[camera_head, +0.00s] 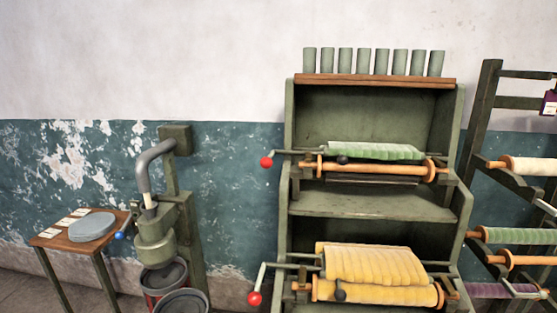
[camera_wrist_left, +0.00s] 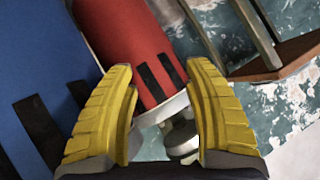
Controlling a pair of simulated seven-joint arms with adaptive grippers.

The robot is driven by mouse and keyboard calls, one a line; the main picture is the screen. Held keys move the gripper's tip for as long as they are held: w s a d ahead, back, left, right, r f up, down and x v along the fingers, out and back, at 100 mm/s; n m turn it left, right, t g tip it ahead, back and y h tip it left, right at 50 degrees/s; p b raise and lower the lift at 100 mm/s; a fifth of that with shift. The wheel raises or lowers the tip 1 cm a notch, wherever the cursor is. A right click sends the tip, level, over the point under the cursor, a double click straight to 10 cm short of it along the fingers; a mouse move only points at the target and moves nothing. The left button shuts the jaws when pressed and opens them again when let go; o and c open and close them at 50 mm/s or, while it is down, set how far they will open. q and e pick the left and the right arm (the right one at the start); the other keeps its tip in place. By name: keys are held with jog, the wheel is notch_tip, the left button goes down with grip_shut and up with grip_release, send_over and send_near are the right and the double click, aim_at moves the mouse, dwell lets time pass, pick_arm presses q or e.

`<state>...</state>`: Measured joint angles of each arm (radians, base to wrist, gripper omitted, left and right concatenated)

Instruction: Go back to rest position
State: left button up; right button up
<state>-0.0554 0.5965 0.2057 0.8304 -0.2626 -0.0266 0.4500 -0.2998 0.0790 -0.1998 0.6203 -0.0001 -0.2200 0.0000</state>
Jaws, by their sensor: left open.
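My left gripper (camera_wrist_left: 164,120) shows in the left wrist view with two yellow ribbed fingers spread apart. It is open and nothing is between the fingertips. Beyond the fingers are a red cylindrical surface (camera_wrist_left: 128,40) with dark stripes and a pale rim, and a blue surface (camera_wrist_left: 40,60) with dark stripes on the left. Neither gripper shows in the head view. My right gripper is in no frame.
In the head view, a green shelf cabinet (camera_head: 290,190) holds green and yellow rolls of cloth. A rack (camera_head: 480,110) with rolls stands at right. A green press (camera_head: 155,240) stands over round containers, beside a small wooden table (camera_head: 62,243).

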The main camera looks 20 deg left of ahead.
pick_arm(q)
jog(key=s+d+f+g+h, duration=0.2)
jog(key=s+d+f+g, duration=0.1)
jog(key=s+d+f, duration=1.1)
jog(key=s+d+f+m+g+h, duration=0.1)
jog(key=s+d+f, duration=0.4)
jog(key=d, duration=0.8)
jog(key=s+d+f+m+g+h, duration=0.2)
jog(key=s+d+f, duration=0.4)
jog(key=s+d, duration=0.5)
jog(key=s+d+f+m+g+h, duration=0.1)
jog(key=s+d+f, duration=0.5)
jog(key=d, duration=0.9)
jog(key=shift+s+d+f+m+g+h, duration=0.25)
jog(key=shift+s+d+m+g+h, duration=0.2)
jog(key=shift+s, duration=0.7)
jog(key=shift+a, duration=0.1)
jog(key=shift+c, duration=0.2)
